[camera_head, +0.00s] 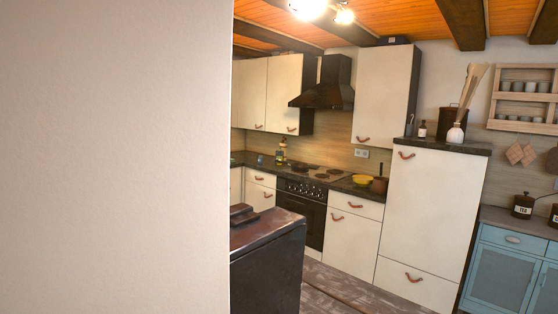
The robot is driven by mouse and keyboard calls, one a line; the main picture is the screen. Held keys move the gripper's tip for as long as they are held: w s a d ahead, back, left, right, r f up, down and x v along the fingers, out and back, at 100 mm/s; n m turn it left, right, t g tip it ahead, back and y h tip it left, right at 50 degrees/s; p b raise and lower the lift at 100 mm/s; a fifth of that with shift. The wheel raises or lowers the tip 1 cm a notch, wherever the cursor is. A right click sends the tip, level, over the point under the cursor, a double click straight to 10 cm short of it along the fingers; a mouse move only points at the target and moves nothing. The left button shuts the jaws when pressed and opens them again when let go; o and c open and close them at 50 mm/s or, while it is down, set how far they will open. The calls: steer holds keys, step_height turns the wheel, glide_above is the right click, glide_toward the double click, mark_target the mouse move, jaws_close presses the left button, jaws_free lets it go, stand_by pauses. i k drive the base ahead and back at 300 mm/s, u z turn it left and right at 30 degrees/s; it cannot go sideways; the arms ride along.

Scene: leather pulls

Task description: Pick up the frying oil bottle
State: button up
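A bottle that looks like the frying oil bottle (281,153), yellowish with a dark part, stands upright on the dark countertop left of the stove (318,172). It is small and far off, so its label cannot be read. My gripper is not in view, and nothing is seen held.
A plain pale wall (115,160) fills the left side, close by. A dark cabinet or stove (266,245) stands just past its edge. A tall white cabinet (430,215) and a blue cupboard (505,265) are at right. Some wooden floor (345,290) is clear between.

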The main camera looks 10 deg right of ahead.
mark_target(279, 155)
steer(key=u, duration=1.55)
steer(key=i, duration=4.35)
steer(key=z, duration=0.9)
